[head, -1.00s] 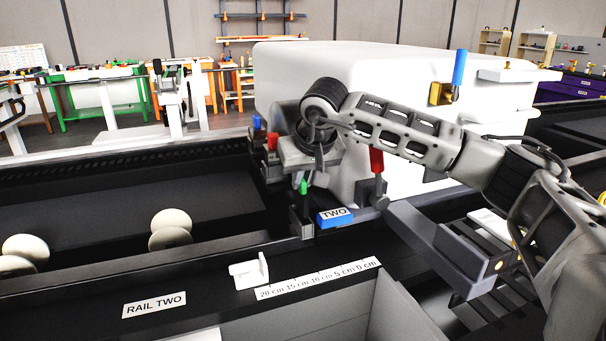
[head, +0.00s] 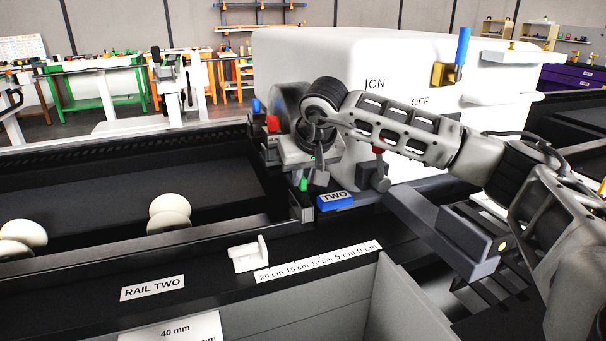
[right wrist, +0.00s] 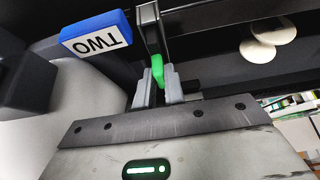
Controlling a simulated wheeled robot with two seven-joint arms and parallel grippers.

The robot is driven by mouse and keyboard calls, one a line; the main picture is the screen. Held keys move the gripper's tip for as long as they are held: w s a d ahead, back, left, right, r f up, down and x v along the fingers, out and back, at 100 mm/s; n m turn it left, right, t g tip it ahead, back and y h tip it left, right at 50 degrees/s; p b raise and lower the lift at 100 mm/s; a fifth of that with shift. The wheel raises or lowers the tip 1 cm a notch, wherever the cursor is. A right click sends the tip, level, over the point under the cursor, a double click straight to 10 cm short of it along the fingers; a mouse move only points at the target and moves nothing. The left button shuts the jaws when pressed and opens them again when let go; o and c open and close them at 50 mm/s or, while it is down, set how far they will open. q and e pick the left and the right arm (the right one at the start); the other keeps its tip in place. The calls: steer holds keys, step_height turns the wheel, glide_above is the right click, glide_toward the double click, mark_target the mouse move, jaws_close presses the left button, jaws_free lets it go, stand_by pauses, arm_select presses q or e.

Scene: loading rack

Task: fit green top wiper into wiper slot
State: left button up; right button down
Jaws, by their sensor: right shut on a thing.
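The green top wiper (head: 303,184) shows as a small green tip by the dark bracket beside the blue block marked TWO (head: 335,201). It also shows in the right wrist view (right wrist: 158,70). My right gripper (head: 312,180) is over the rail at that bracket; in the right wrist view its two grey fingers (right wrist: 159,90) are shut on the green piece. A dark upright bracket (right wrist: 150,30) stands directly beyond the green piece. The slot itself is not clearly visible, so I cannot tell whether the wiper is seated. My left gripper is not in view.
The white machine housing (head: 330,60) with ON and OFF marks stands behind my arm. A blue-handled lever (head: 463,46) is on its side. A white stop (head: 249,253) and a scale strip (head: 318,262) lie on the front rail. White discs (head: 170,213) stand at left.

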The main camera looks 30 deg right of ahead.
steer(key=shift+f+b, duration=0.4)
steer(key=shift+f, duration=0.25)
stand_by(0.4)
steer(key=c, duration=1.4)
jaws_free()
